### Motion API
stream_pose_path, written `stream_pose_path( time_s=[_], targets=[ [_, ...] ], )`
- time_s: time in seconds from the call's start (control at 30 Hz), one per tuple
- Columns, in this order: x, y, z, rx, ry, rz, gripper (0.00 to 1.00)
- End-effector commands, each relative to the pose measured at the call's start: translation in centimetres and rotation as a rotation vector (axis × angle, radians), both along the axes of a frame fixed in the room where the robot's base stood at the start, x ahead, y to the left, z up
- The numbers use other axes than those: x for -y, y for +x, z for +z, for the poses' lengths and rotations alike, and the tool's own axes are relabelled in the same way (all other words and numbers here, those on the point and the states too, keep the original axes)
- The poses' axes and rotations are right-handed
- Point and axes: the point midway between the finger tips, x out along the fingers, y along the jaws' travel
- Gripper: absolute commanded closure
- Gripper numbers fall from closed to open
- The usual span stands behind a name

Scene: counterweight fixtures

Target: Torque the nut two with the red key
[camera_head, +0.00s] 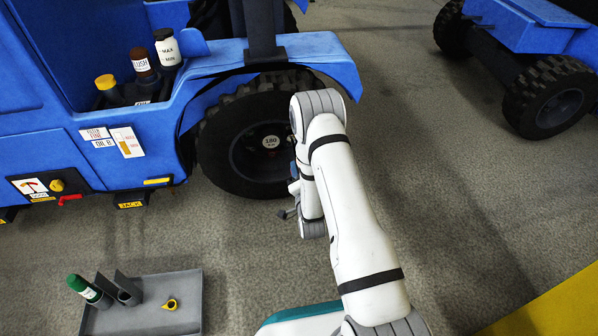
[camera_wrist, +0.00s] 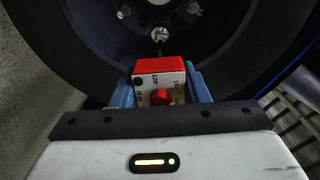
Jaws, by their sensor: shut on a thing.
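The red key (camera_wrist: 160,66) has a red top, a pale face with markings and a red knob. My gripper (camera_wrist: 163,90) is shut on it, one blue finger on each side. The key's thin dark shank points up at a wheel nut (camera_wrist: 160,34) in the wrist view; I cannot tell if they touch. Two more nuts show on the dark wheel, at upper left (camera_wrist: 125,11) and upper right (camera_wrist: 194,8). I cannot tell which is nut two. In the head view the wheel (camera_head: 236,157) is partly behind my arm, and the key is not clearly visible.
The blue vehicle (camera_head: 100,155) fills the left, with bottles (camera_head: 167,50) in its recess. A grey tray (camera_head: 185,300) on the floor holds a green-capped bottle (camera_head: 88,290) and a small yellow item (camera_head: 171,303). Another blue vehicle (camera_head: 535,35) stands upper right. Floor between is clear.

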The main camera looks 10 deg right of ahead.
Motion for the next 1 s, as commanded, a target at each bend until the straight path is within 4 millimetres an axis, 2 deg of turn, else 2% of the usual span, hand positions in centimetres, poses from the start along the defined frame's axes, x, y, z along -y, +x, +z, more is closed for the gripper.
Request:
stream_pose_path(
  time_s=[0.27,0.63,1.0],
  targets=[
    [0.0,-0.4,0.0,0.0,0.0,0.0,0.95],
    [0.0,-2.9,0.0,0.0,0.0,0.0,0.95],
    [0.0,-2.9,0.3,0.001,0.0,0.0,0.95]
  ],
)
